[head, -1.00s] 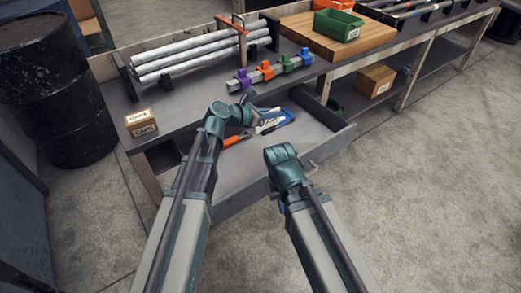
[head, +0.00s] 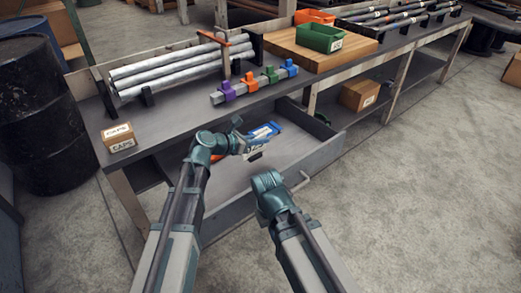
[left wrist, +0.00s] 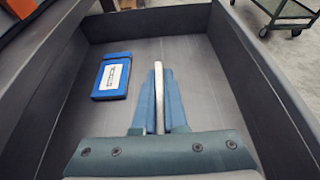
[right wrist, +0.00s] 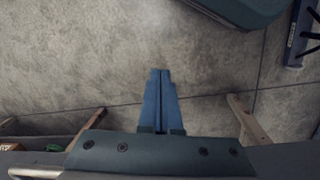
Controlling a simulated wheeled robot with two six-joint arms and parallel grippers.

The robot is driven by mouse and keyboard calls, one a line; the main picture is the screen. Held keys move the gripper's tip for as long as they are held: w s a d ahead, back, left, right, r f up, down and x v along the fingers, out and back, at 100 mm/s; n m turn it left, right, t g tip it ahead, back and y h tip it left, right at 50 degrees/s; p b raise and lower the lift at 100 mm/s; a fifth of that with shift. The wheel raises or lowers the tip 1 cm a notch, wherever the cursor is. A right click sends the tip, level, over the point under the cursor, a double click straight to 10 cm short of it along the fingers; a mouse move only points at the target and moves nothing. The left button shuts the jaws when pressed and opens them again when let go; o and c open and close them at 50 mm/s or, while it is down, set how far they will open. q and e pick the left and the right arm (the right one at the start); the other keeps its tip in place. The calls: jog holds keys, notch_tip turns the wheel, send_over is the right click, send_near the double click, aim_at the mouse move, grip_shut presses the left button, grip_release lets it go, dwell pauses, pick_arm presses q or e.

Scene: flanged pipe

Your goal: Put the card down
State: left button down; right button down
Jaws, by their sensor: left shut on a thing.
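My left gripper (left wrist: 158,100) is shut on a thin white card (left wrist: 159,85), seen edge-on between the blue fingers. It holds the card upright over the open drawer (left wrist: 220,70); whether the card touches the drawer floor I cannot tell. In the head view the left gripper (head: 238,138) is over the drawer, with the card (head: 255,146) beside it. A blue case with a white label (left wrist: 112,77) lies in the drawer, left of the card in the left wrist view. My right gripper (right wrist: 161,100) is shut and empty, above the concrete floor in front of the drawer.
The drawer handle (head: 301,182) is close to my right arm. On the bench are a caps box (head: 119,138), a bar with coloured clamps (head: 254,84), pipes (head: 170,68) and a green bin (head: 320,37). Something orange (head: 215,158) lies in the drawer behind my left arm.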

aim_at(265, 146)
pick_arm(q)
jog(key=shift+f+b, duration=1.2)
jog(key=shift+f, duration=0.35)
jog(key=shift+f, duration=0.1)
jog(key=shift+f, duration=0.15)
jog(key=c, duration=1)
grip_release()
jog(key=shift+r, duration=0.25)
jog(key=shift+p+v, duration=2.3)
jog(key=shift+v, duration=3.7)
jog(key=shift+f, duration=0.1)
